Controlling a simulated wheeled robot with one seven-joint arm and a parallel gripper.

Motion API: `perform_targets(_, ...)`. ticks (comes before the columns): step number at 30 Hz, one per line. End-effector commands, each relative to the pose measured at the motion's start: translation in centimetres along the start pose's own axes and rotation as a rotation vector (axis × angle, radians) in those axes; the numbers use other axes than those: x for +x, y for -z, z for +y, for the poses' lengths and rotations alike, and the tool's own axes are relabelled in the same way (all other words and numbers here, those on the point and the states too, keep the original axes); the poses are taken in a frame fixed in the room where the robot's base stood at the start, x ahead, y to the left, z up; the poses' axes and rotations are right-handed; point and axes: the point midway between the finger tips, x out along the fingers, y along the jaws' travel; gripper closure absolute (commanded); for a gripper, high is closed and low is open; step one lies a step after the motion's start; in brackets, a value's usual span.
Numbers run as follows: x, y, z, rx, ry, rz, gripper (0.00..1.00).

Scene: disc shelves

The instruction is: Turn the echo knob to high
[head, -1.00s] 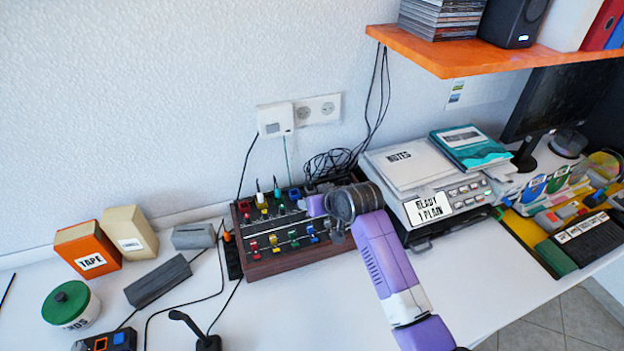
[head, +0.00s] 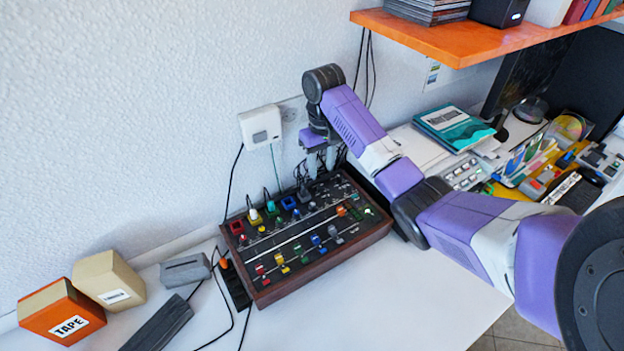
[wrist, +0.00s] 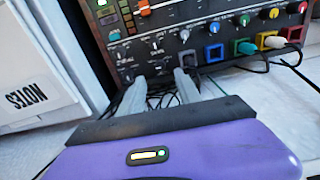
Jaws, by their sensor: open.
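The mixer (head: 328,262) is a dark panel in a wooden case on the white desk. It carries coloured sliders, small knobs and coloured sockets. In the wrist view its panel (wrist: 175,15) fills the top, with a row of small round knobs including a grey one (wrist: 184,35), a blue one (wrist: 214,28) and a green one (wrist: 245,20). I cannot read which is the echo knob. My gripper (head: 321,162) is open and empty over the mixer's back right part, pointing down. In the wrist view its fingertips (wrist: 160,85) show apart, just below the panel's socket edge.
Cables run behind the mixer to the white wall box (head: 261,125). An orange shelf (head: 450,45) overhangs at upper right. A teal notebook (head: 455,127) lies on the right. The orange tape box (head: 62,310) stands at left. The desk in front of the mixer is clear.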

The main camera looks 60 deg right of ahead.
Motion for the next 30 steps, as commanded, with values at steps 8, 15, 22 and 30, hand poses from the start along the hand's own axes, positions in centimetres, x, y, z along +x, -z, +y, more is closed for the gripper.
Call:
perform_targets(8, 4.3, -0.1, 0.0, 0.000, 0.001, -0.002, 0.60)
perform_targets(15, 6.6, 0.0, -0.1, -0.001, 0.000, 0.000, 0.60)
perform_targets(22, 6.9, 0.0, -0.1, -0.001, 0.000, 0.003, 0.60)
perform_targets(30, 6.9, 0.0, -0.1, -0.001, 0.001, 0.003, 0.95)
